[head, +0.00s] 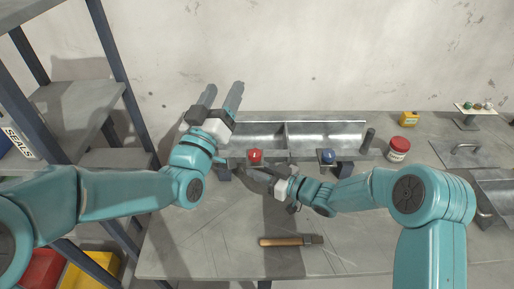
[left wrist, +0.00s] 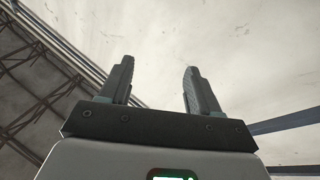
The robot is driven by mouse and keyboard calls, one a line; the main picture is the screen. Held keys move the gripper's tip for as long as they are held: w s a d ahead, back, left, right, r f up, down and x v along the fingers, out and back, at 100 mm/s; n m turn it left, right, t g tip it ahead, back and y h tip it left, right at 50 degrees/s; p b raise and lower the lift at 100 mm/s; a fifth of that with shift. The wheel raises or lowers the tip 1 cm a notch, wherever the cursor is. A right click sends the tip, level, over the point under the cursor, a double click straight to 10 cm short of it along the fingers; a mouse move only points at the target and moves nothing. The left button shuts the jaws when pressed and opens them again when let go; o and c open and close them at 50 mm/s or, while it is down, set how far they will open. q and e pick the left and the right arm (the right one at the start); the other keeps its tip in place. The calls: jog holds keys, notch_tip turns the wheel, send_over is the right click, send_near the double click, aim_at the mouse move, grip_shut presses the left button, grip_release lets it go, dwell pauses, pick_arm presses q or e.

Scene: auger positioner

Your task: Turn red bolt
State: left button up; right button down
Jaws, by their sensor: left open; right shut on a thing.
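The red bolt (head: 255,155) has a round red head and sits at the front of the grey metal trough (head: 325,133), in its left half. My right gripper (head: 258,174) is low at the trough's front, just below the red bolt. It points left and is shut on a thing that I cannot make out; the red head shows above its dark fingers. My left gripper (head: 221,98) is raised above the trough's left end, open and empty. In the left wrist view its two fingers (left wrist: 158,88) stand apart with only bare wall between them.
A blue bolt (head: 328,156) sits at the trough's right half. A wooden-handled tool (head: 290,241) lies on the bench front. A red jar (head: 398,149) and a yellow box (head: 409,118) stand at right. Shelving (head: 78,115) borders the left. The front left bench is clear.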

pick_arm(q)
jog(key=m+g+y, duration=0.1)
jog(key=m+g, duration=0.1)
send_over(255, 156)
jog(key=a+r+v, duration=0.1)
jog(key=v, duration=0.5)
notch_tip(255, 156, down, 13)
notch_tip(255, 156, down, 7)
jog(key=s+m+g+y, duration=0.1)
jog(key=s, duration=0.1)
jog(key=x, duration=1.1)
jog(key=shift+d, duration=0.2)
jog(key=shift+s, duration=0.1)
jog(key=c, duration=1)
